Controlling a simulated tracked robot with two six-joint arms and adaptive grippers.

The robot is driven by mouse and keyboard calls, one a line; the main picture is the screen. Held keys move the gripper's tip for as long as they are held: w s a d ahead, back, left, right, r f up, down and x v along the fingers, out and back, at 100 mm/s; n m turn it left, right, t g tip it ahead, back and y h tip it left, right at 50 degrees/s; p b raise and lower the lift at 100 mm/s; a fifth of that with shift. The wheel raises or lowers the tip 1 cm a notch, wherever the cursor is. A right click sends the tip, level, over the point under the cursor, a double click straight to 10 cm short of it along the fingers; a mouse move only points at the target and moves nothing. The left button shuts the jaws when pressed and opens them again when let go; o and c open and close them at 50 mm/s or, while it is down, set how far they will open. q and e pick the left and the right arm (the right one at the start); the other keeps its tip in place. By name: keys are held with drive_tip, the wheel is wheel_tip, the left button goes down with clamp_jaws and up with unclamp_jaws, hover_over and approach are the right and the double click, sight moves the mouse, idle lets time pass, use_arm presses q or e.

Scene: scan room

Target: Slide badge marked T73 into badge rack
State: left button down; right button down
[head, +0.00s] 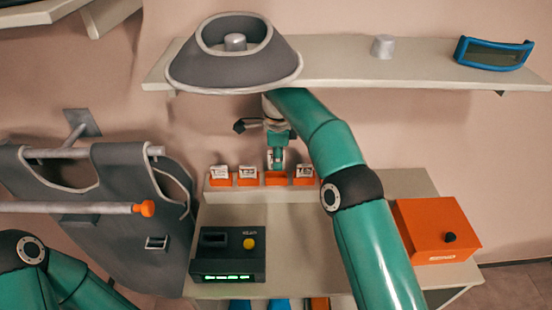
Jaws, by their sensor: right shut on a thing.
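The badge rack (262,194) is a pale strip at the back of the table, with a row of orange slots. White badges stand in the two left slots and the far right slot; their marks are too small to read. My right gripper (277,164) points down just above the third orange slot (277,179). It is shut on a badge, which is mostly hidden between the fingers, and its T73 mark cannot be read. I cannot tell whether the badge touches the slot. My left arm shows at the bottom left, but its gripper is out of view.
A dark reader box (229,257) with a yellow button and green lights stands front left on the table. An orange box (436,231) stands at the right. A shelf (345,72) above holds a large grey ring-shaped thing (234,55). A grey apron (125,200) hangs at left.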

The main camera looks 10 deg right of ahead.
sight(278, 173)
drive_tip(key=shift+f+b, duration=1.05)
drive_tip(key=shift+f, duration=0.7)
drive_tip(key=shift+s+f, duration=0.15)
drive_tip(key=shift+f, duration=0.15)
drive_tip(key=shift+f, duration=0.2)
drive_tip(key=c, duration=1.1)
unclamp_jaws()
drive_tip(key=shift+s, duration=0.1)
drive_tip(key=shift+d+r, duration=0.15)
